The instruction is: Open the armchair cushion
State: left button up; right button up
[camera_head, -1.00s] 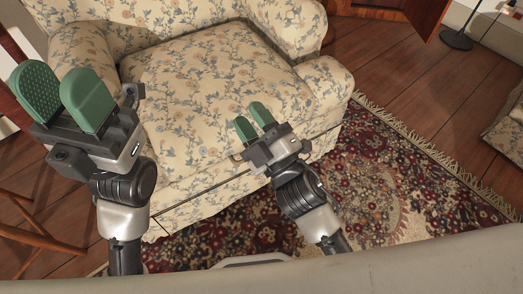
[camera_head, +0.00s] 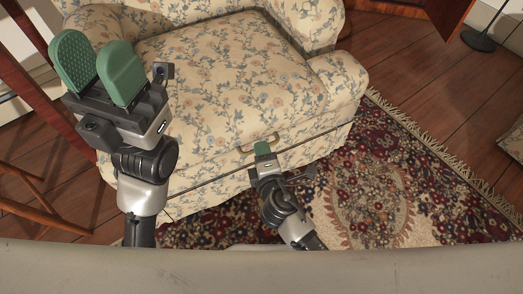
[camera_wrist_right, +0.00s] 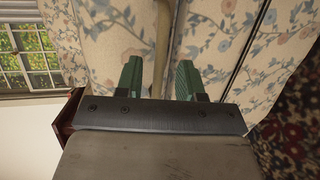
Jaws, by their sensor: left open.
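The floral armchair (camera_head: 190,110) fills the middle of the head view, with its broad seat cushion (camera_head: 225,75) on top. A curved brass handle (camera_head: 259,143) is on the cushion's front face. My right gripper (camera_head: 263,149) is at the handle, its green fingers partly hidden. In the right wrist view, the two fingers of my right gripper (camera_wrist_right: 160,80) stand apart, with the handle (camera_wrist_right: 162,40) running between them. I see gaps on both sides, and contact cannot be told. My left gripper (camera_head: 98,72) is open and empty, raised in front of the chair's left side.
A patterned rug (camera_head: 390,195) with a fringed edge lies to the right of the chair. A wooden chair frame (camera_head: 40,205) stands at the lower left. A lamp base (camera_head: 478,40) is at the upper right. Bare wooden floor (camera_head: 425,75) lies beyond the rug.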

jog(key=shift+x, duration=0.8)
grip_shut()
